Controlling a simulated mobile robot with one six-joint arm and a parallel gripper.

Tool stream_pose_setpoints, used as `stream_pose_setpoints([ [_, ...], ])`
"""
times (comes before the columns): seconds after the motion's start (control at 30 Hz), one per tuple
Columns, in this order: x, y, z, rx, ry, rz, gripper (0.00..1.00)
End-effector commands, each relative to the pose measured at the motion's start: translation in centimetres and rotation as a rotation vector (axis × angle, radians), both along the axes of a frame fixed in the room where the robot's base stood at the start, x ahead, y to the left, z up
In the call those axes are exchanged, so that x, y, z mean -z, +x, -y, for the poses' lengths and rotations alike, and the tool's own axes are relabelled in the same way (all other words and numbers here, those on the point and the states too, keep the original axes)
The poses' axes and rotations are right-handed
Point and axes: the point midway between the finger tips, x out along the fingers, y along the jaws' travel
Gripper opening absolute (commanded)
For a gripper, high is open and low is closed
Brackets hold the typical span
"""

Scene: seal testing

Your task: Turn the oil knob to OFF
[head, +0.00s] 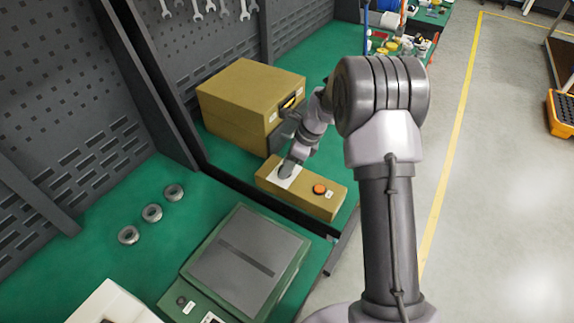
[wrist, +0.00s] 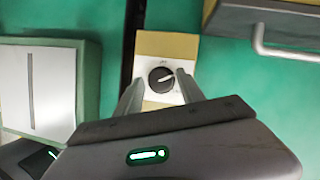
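The oil knob (wrist: 161,80) is a round black dial with a white pointer mark, on a white plate (wrist: 150,66) in the wrist view. The mark points to the right and slightly up; the small lettering around the dial is too small to read. My gripper (wrist: 160,76) is open, with one finger on each side of the knob and a small gap showing on both sides. In the head view my gripper (head: 289,168) points down at the plate on the tan control box (head: 325,206) and hides the knob there.
An orange-red button (head: 319,189) sits on the same box, to the right. A large tan case (head: 240,98) with a handle stands close behind my gripper. A green-framed device (head: 245,262) with a grey top is in front, and several metal rings (head: 152,213) lie left.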

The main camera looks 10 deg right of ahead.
Motion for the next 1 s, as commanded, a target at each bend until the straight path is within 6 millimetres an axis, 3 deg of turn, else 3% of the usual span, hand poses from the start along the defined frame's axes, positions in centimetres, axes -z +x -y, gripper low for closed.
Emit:
stream_pose_setpoints([
  [0.03,-0.01,0.0,0.0,0.0,0.0,0.0,0.33],
  [0.2,-0.02,-0.01,0.0,0.0,0.0,0.0,0.0],
  [0.57,-0.22,0.03,0.01,-0.054,0.001,-0.001,0.0],
  [1.0,-0.39,0.27,0.03,-0.41,0.001,-0.002,0.0],
])
